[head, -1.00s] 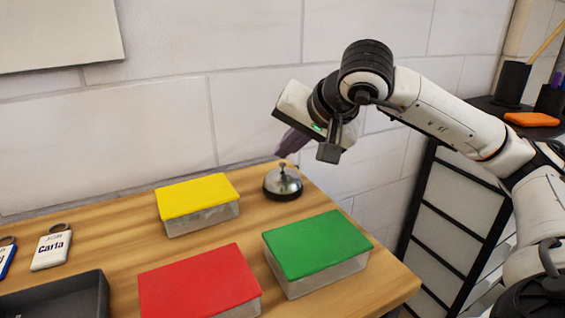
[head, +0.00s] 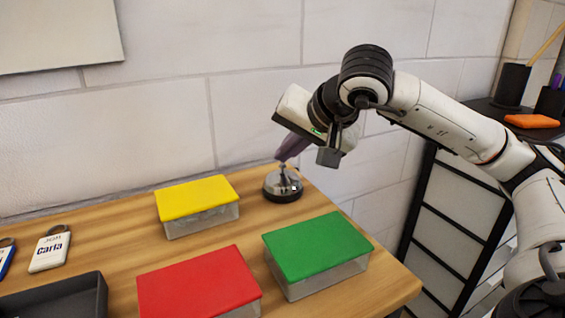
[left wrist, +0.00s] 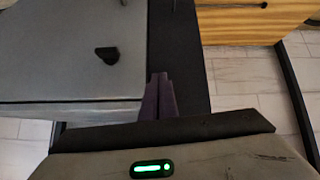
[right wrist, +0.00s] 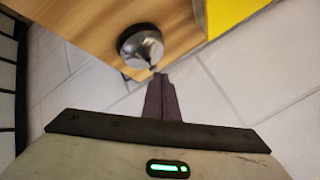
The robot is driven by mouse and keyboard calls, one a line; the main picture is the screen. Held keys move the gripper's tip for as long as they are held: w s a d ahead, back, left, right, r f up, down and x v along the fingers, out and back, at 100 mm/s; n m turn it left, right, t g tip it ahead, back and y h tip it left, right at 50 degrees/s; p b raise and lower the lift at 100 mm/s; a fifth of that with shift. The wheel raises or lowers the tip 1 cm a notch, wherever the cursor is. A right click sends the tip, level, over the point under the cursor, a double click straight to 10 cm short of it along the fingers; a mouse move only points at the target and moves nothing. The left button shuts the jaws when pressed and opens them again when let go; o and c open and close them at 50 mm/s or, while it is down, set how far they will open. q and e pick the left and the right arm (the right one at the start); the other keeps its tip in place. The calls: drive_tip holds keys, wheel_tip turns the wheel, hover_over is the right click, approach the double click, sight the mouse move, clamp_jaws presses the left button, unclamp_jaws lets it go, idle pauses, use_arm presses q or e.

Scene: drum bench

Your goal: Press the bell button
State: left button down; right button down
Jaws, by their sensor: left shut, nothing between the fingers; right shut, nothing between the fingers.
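The silver bell (head: 283,186) with a black base stands near the back right corner of the wooden table. My right gripper (head: 281,158) is shut and empty, its dark purple fingertips pointing down at the top of the bell. In the right wrist view the bell (right wrist: 140,46) lies just beyond the shut fingertips (right wrist: 158,76), and its button (right wrist: 152,67) shows beside them. I cannot tell whether the tips touch the button. My left gripper (left wrist: 159,76) shows only in the left wrist view, shut and empty, away from the bell.
A yellow-lidded box (head: 196,197) stands left of the bell, with a green-lidded box (head: 317,245) and a red-lidded box (head: 199,282) in front. A dark tray (head: 60,298) and name tags (head: 50,250) lie at left. The wall is close behind.

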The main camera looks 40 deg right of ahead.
drive_tip(key=shift+r+p, duration=0.55)
drive_tip(key=shift+r, duration=0.2)
wheel_tip(320, 180, up, 6)
drive_tip(key=p, duration=0.5)
drive_tip(key=shift+p, duration=0.35)
